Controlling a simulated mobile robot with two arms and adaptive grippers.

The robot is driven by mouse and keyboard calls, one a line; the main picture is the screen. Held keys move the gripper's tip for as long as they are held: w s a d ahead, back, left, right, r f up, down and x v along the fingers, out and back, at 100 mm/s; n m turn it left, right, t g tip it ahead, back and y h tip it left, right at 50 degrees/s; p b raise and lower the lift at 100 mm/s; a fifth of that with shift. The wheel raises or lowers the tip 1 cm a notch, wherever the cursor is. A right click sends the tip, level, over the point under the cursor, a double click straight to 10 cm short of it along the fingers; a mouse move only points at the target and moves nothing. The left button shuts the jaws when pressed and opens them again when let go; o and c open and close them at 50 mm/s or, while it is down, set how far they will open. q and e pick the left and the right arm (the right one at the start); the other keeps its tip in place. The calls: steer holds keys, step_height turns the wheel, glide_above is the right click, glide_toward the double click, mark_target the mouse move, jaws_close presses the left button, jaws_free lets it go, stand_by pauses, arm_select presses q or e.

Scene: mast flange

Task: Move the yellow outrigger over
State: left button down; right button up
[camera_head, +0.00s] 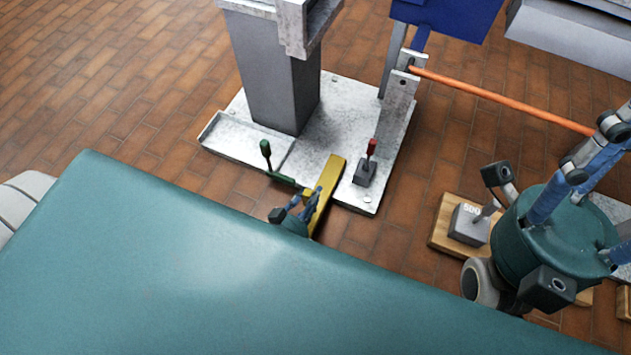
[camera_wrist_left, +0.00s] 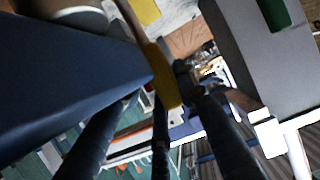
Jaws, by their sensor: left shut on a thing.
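The yellow outrigger (camera_head: 327,182) is a flat yellow bar at the near edge of the pale base plate, lying between the green lever and the red lever. My left gripper (camera_head: 309,205) is shut on its side, near the end closest to me. In the left wrist view, a yellow part (camera_wrist_left: 164,78) sits between the dark fingers, close to their tips. My teal body covers the rest of the left arm. My right gripper (camera_head: 585,160) is at the right, with blue and grey finger links; its closure is unclear.
A grey mast (camera_head: 275,85) stands on the base plate (camera_head: 345,105). A green lever (camera_head: 266,153) and a red lever (camera_head: 370,150) flank the outrigger. An orange rod (camera_head: 490,95) runs right towards my right gripper. A block marked 500 (camera_head: 467,225) sits on a wooden board (camera_head: 438,234).

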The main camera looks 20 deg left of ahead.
arm_select(q)
steer(key=shift+s+f, duration=0.1)
steer(key=shift+s, duration=0.1)
steer(key=c, duration=1.3)
jaws_free()
steer(key=shift+s, duration=0.1)
steer(key=v, duration=1.2)
